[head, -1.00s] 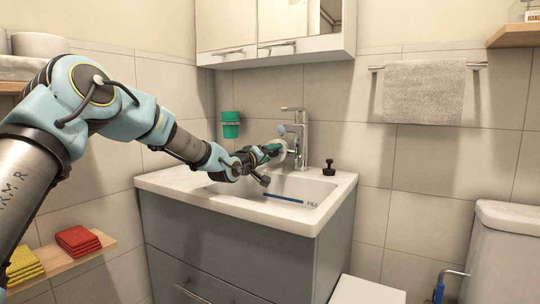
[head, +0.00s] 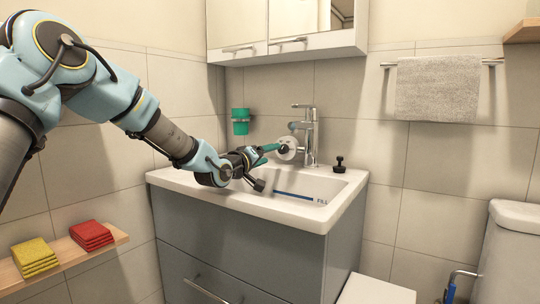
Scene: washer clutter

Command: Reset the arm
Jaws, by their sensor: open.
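My gripper (head: 274,156) is at the end of my arm, over the left part of the white sink (head: 340,193). Its teal fingers point right toward the faucet (head: 309,135). The jaws are open. A round white disc (head: 288,148) shows at the fingertips, just in front of the faucet; I cannot tell whether it touches the fingers or the faucet.
A black stopper (head: 339,164) stands on the sink's rear right rim. A mirror cabinet (head: 290,47) hangs above. Yellow cloths (head: 34,257) and red cloths (head: 91,235) lie on a low wooden shelf (head: 75,257).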

